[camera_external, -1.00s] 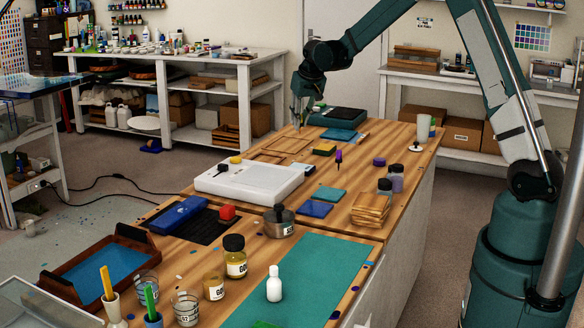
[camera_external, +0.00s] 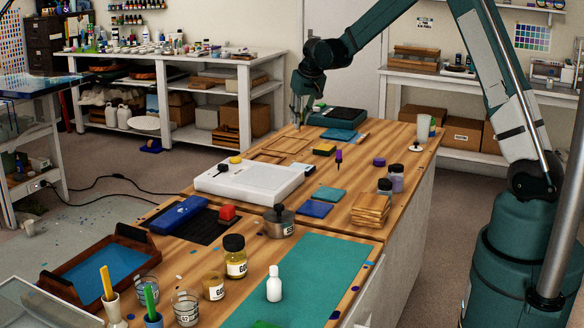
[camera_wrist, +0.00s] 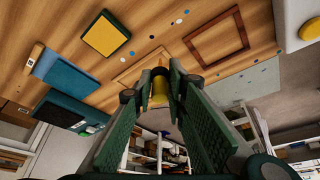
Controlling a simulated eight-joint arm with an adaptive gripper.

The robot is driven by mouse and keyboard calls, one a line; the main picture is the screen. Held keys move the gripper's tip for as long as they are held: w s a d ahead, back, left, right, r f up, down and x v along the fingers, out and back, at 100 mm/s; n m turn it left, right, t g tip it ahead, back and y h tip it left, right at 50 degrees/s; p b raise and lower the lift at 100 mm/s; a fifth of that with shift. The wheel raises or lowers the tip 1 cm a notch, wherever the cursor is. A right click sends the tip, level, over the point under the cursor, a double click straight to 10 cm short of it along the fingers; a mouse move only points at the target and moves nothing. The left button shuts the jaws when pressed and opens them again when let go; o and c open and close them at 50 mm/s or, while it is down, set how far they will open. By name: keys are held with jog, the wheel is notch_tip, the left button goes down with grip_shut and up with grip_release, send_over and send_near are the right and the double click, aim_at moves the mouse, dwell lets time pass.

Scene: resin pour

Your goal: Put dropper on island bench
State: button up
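My gripper (camera_external: 297,122) points down at the far edge of the wooden bench (camera_external: 400,150), near the dark teal case. In the wrist view, a small yellow piece with a dark end (camera_wrist: 160,86) shows between the fingertips (camera_wrist: 160,78). It may be the dropper, but its shape is mostly hidden by the fingers. I cannot tell whether both fingers press on it. A slim purple-topped item (camera_external: 338,157) stands upright on the bench to the right of my gripper, apart from it.
The teal case (camera_external: 337,116), blue board (camera_external: 339,135), yellow block (camera_external: 324,149) and wooden frames (camera_external: 286,145) lie close to my gripper. A white light panel (camera_external: 250,180) and several jars and cups are nearer the front. The teal mat (camera_external: 310,265) is largely bare.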

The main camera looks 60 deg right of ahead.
jog(key=w+a+n+y+p, duration=0.1)
jog(key=w+a+n, duration=0.15)
jog(key=a, duration=2.05)
jog(key=w+a+n+p, duration=0.1)
jog(key=w+a+n, duration=0.15)
jog(key=a, duration=2.15)
jog(key=s+a, duration=0.1)
jog(key=a, duration=0.7)
jog(key=s+a, duration=0.2)
jog(key=a, duration=0.6)
jog(key=shift+s+r+n+t+y+p, duration=0.15)
jog(key=shift+s+n+t+y+p, duration=0.15)
jog(key=shift+t+y+p, duration=0.1)
jog(key=shift+f, duration=3.15)
jog(key=shift+f, duration=0.1)
jog(key=shift+f+b, duration=0.35)
jog(key=shift+f, duration=1.4)
jog(key=shift+f, duration=0.2)
